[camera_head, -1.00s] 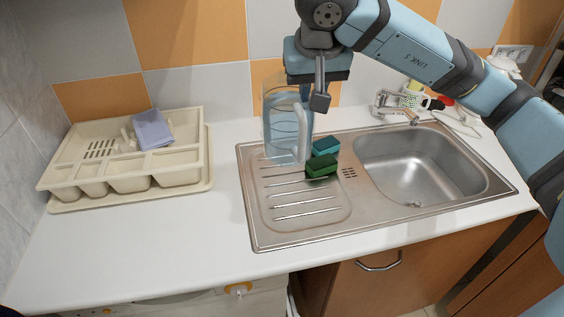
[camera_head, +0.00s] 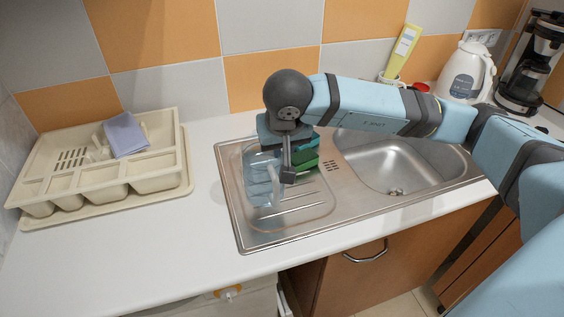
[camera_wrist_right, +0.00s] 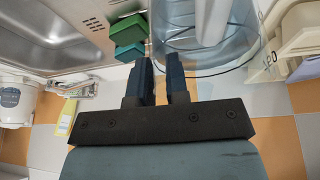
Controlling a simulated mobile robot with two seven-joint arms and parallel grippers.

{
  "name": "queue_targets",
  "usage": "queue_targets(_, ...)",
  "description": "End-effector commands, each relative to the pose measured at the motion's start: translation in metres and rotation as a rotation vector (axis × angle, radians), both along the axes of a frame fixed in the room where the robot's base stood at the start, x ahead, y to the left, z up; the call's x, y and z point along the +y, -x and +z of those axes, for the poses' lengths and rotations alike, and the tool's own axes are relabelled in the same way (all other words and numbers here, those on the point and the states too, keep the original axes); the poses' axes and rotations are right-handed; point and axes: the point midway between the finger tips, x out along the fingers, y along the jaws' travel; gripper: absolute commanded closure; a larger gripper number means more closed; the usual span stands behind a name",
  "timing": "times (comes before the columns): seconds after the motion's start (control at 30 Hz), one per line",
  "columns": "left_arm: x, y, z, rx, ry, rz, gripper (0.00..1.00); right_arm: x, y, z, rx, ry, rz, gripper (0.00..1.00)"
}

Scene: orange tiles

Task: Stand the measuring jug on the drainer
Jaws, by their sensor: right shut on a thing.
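The clear measuring jug (camera_head: 258,168) is over the left part of the steel drainer (camera_head: 300,215), roughly upright. The exact grip is partly hidden, and I cannot tell whether the jug's base touches the drainer. My left gripper is not in view.
A green and teal sponge stack (camera_wrist_right: 130,32) lies on the drainer close beside the jug. The sink bowl (camera_head: 385,165) is to the right. A cream cutlery tray (camera_head: 160,180) with a blue cloth (camera_head: 125,135) stands left. A white kettle (camera_head: 465,72) and coffee maker (camera_head: 530,65) stand back right.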

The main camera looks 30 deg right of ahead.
Motion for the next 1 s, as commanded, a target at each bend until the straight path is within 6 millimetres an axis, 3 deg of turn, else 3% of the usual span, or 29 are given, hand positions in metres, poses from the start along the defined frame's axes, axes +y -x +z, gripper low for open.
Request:
queue_targets(0.23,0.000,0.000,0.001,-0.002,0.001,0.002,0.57,0.000,0.000,-0.013,-0.001,-0.001,-0.001,1.00)
queue_targets(0.5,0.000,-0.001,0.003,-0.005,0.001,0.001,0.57,0.000,0.000,-0.047,-0.002,-0.002,0.000,1.00)
queue_targets(0.87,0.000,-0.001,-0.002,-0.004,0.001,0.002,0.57,0.000,-0.001,-0.052,-0.004,-0.001,0.000,1.00)
queue_targets(0.9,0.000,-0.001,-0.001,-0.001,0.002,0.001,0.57,0.000,0.000,-0.052,-0.001,-0.001,0.000,0.80)
queue_targets(1.0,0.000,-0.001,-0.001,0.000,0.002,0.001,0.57,0.000,0.000,-0.051,0.000,0.000,0.000,0.59)
